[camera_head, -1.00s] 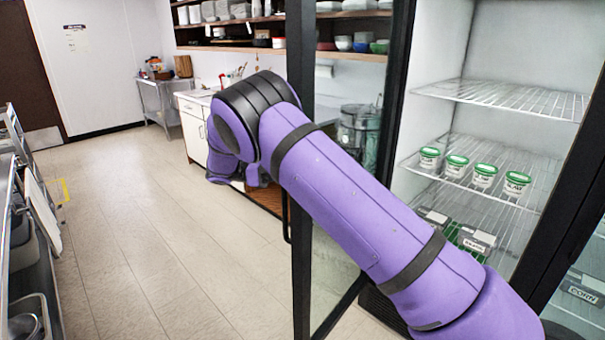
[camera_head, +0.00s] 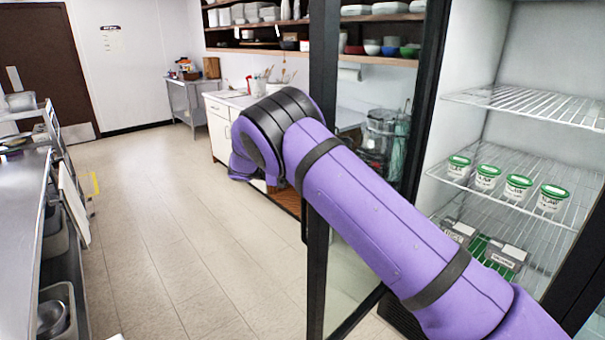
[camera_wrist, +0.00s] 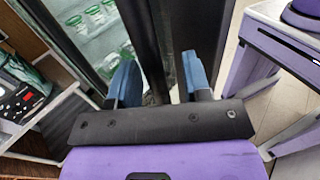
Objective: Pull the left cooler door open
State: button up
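The left cooler door (camera_head: 319,170) is a glass door in a black frame. It stands swung out from the cooler, with the lit interior showing on its right. A dark handle (camera_head: 303,222) shows low on its outer edge. My purple arm crosses in front of the door, and my gripper is hidden in the head view. In the wrist view my gripper (camera_wrist: 158,82) has its two blue fingers apart. Dark upright bars of the door frame lie beyond and between them. I see no firm grip on anything, and contact with the door is unclear.
Green-lidded tubs (camera_head: 518,187) sit on a wire shelf inside the cooler. A steel counter (camera_head: 22,200) runs along the left. A white cabinet (camera_head: 222,130) stands beyond the door. The tiled floor (camera_head: 180,230) between is clear.

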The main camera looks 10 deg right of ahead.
jog(key=v, duration=0.7)
jog(key=shift+a, duration=0.3)
dwell(0.3)
dwell(0.4)
